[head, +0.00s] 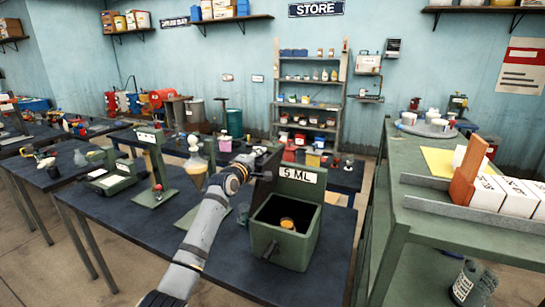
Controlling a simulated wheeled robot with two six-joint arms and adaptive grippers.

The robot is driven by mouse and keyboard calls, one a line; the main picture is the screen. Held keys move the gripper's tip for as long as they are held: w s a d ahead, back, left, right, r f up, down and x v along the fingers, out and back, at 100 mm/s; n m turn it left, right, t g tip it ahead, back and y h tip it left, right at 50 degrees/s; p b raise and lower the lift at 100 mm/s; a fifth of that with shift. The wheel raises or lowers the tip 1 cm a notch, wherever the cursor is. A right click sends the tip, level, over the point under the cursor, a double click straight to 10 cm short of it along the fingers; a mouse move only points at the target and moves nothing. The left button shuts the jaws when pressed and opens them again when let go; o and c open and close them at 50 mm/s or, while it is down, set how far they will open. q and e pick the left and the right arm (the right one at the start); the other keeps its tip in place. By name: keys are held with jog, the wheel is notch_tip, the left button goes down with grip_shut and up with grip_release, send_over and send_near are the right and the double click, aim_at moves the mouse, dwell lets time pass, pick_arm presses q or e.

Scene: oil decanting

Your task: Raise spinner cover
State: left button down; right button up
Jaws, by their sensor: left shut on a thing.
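The spinner (286,247) is a green box on the dark-topped table, with an open top and a dark inside. A small yellow-orange round part (287,222) shows in it. Its cover (298,190), a green panel with a "5 ML" label, stands roughly upright at the back of the box. My left gripper (264,157) is at the cover's upper left edge, shut on the cover; its fingertips are dark and small, so the exact contact is hard to see. My right gripper is not in view.
Left of my arm stand a flask (196,168) with amber liquid, a green stand (153,165) and a green scale-like device (113,180). At right, a green bench (450,230) holds white boxes (487,192) and a brown block (468,172). A shelf rack (308,97) stands behind.

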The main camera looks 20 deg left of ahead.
pick_arm(q)
jog(key=a+n, duration=0.3)
jog(key=a, duration=0.3)
jog(key=shift+f+n, duration=0.3)
jog(key=shift+f, duration=0.1)
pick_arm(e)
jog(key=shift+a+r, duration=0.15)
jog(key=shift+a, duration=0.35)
pick_arm(q)
jog(key=shift+w, duration=0.1)
jog(key=c, duration=1.3)
grip_release()
jog(key=shift+f, duration=0.1)
jog(key=shift+c, duration=0.2)
jog(key=s, duration=1.2)
jog(key=shift+a, duration=0.2)
jog(key=shift+f, duration=0.1)
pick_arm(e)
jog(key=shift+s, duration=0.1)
